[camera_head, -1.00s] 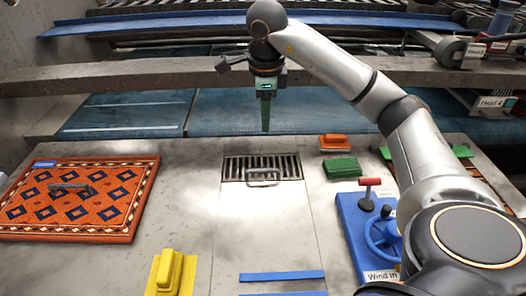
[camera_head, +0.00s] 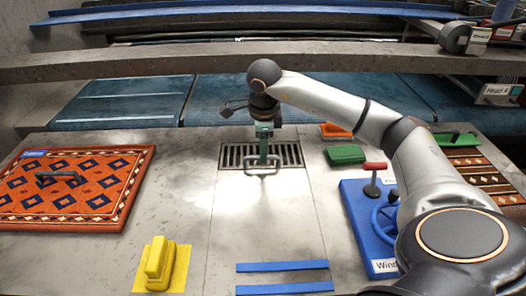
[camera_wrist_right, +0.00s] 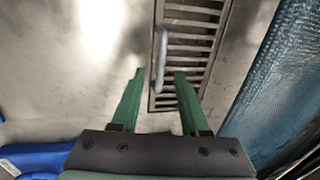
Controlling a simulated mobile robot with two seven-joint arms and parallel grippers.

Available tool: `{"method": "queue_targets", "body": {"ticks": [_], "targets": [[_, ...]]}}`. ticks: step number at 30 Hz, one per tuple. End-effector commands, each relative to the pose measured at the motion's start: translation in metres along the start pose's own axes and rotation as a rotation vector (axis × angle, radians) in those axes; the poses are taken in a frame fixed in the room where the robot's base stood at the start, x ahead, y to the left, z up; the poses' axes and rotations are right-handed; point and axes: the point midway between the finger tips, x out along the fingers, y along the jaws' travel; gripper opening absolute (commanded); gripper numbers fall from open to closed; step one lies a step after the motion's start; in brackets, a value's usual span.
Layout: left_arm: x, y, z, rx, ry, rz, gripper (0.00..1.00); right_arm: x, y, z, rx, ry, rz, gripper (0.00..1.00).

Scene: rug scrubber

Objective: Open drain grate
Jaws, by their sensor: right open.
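The drain grate (camera_head: 292,153) is a dark slotted rectangle lying flat in the grey floor, with a pale bar handle (camera_head: 250,172) along its near side. My right gripper (camera_head: 264,157) has green fingers pointing down over the grate, close to the handle. In the right wrist view, the fingers (camera_wrist_right: 159,73) are open and apart, with the grate (camera_wrist_right: 195,41) beyond them and the handle (camera_wrist_right: 161,54) lined up between their tips. I cannot tell whether the tips are at the handle's height. The grate looks closed. My left gripper is not in view.
A patterned orange rug (camera_head: 75,190) lies left. A yellow brush (camera_head: 160,262) and blue strips (camera_head: 285,267) are in front. Green (camera_head: 345,154) and orange (camera_head: 335,131) brushes are right of the grate, with a blue control panel (camera_head: 368,235) nearer. A grey beam (camera_head: 200,60) crosses behind.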

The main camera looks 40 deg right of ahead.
Motion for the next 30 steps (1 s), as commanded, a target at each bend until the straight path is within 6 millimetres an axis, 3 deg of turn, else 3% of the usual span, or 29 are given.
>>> {"method": "queue_targets", "body": {"ticks": [5, 14, 26, 30], "targets": [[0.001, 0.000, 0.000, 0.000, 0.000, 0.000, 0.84, 0.015, 0.000, 0.000, -0.001, 0.000, 0.000, 0.45], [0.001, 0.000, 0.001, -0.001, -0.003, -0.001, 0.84, 0.018, 0.000, 0.001, -0.001, -0.001, -0.001, 0.45], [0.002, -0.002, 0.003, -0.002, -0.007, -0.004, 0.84, 0.017, 0.000, 0.001, -0.001, -0.001, -0.001, 0.02], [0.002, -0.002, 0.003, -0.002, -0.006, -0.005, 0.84, 0.017, 0.000, 0.001, -0.001, -0.001, -0.001, 0.00]]}}
